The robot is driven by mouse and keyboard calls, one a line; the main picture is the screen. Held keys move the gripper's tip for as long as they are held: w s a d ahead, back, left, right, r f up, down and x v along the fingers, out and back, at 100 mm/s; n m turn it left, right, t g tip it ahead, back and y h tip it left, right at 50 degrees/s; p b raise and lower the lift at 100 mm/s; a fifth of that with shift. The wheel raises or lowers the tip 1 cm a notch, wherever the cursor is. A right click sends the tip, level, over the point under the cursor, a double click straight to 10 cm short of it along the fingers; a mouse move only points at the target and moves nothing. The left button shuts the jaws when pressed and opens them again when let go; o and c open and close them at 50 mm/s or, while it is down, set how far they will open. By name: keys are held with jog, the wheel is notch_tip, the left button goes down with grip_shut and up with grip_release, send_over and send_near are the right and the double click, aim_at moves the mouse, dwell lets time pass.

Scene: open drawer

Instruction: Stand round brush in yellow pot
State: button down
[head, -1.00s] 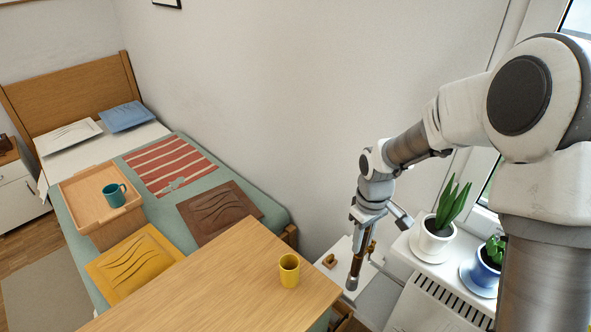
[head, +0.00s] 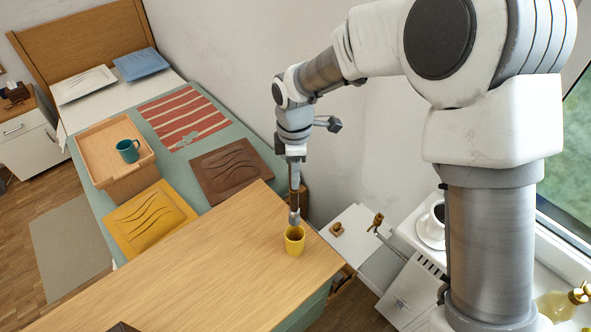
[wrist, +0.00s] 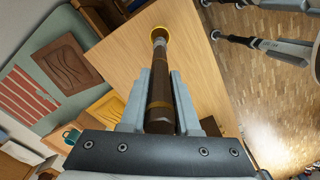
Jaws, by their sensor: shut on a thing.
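The yellow pot (head: 295,241) stands upright on the wooden table near its right edge. My gripper (head: 294,163) points down above the pot and is shut on the brown handle of the round brush (head: 294,200). The brush hangs about upright with its grey end low, at or just above the pot's mouth. In the wrist view, the brush (wrist: 161,85) runs between the two fingers (wrist: 160,112) toward the pot (wrist: 160,34), and its far end overlaps the pot's opening. I cannot tell whether the tip is inside the rim.
The wooden table (head: 200,270) is otherwise mostly clear. A bed with a tray (head: 105,170), a teal mug (head: 128,150) and cushions lies behind. A white surface (head: 352,228) with a small wooden object (head: 336,229) is to the right, near the windowsill with a white pot (head: 432,225).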

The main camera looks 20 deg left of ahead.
aim_at(295, 205)
jog(key=shift+f+b, duration=4.2)
jog(key=shift+f, duration=2.1)
jog(key=c, duration=0.6)
grip_release()
jog(key=shift+o, duration=0.2)
notch_tip(295, 205, up, 18)
jog(key=shift+f, duration=0.25)
